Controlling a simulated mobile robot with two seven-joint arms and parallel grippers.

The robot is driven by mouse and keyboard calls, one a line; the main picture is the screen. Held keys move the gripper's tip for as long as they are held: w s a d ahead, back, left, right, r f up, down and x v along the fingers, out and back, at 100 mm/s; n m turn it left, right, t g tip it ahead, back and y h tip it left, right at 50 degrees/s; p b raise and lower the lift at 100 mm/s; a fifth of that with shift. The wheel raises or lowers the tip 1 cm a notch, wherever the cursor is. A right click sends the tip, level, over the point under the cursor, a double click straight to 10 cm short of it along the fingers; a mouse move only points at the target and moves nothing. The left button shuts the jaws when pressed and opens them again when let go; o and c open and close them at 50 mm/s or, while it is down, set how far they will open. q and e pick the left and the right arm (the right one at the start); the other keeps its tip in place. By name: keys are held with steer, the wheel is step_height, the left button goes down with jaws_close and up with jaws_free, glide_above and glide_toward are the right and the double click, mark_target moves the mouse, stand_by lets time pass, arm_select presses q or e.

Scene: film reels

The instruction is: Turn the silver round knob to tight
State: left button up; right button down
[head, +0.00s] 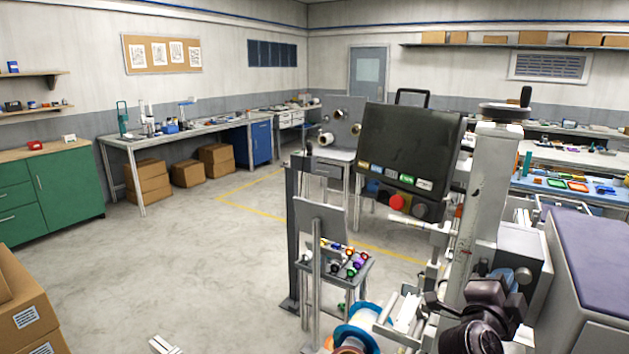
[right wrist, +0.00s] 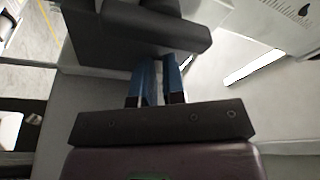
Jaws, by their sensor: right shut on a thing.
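My right gripper (head: 508,275) is at the lower right of the head view, against the side of the grey machine housing (head: 527,250). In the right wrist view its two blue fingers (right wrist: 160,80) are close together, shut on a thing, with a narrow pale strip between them. My left gripper cannot be made out.
A dark panel (head: 408,145) with coloured buttons stands left of the upright metal column (head: 485,190). A blue-rimmed reel (head: 357,335) is low, left of my right arm. A purple-topped cabinet (head: 597,250) is close on the right. A printed scale (right wrist: 290,8) shows in the wrist view.

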steer(key=shift+w+r, duration=0.2)
steer(key=shift+r, duration=0.1)
stand_by(0.5)
steer(key=v, duration=0.5)
steer(key=shift+s+f, duration=0.1)
steer(key=shift+s, duration=0.4)
